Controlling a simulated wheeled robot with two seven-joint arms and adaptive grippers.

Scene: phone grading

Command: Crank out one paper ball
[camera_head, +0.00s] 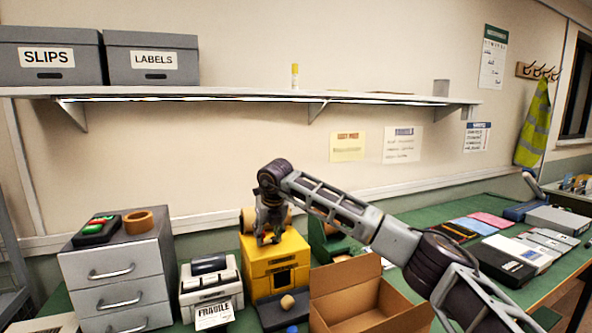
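The yellow machine (257,268) stands on the green bench, left of the open cardboard box. A dark opening shows in its front. A small brown ball (287,302) lies at the foot of the machine, on or over a dark tray (272,318). A tan roll-like part (247,217) shows behind my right gripper. My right gripper (269,239) points down at the top of the yellow machine; its fingers are small and dark, so I cannot tell whether they are closed or touching a crank. No crank handle shows clearly. My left gripper is out of view.
An open cardboard box (340,297) stands right of the machine, under my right arm. A white label printer (205,285) and grey drawers (112,277) stand to the left. A wall shelf (230,94) with grey boxes runs above. Flat devices lie at right.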

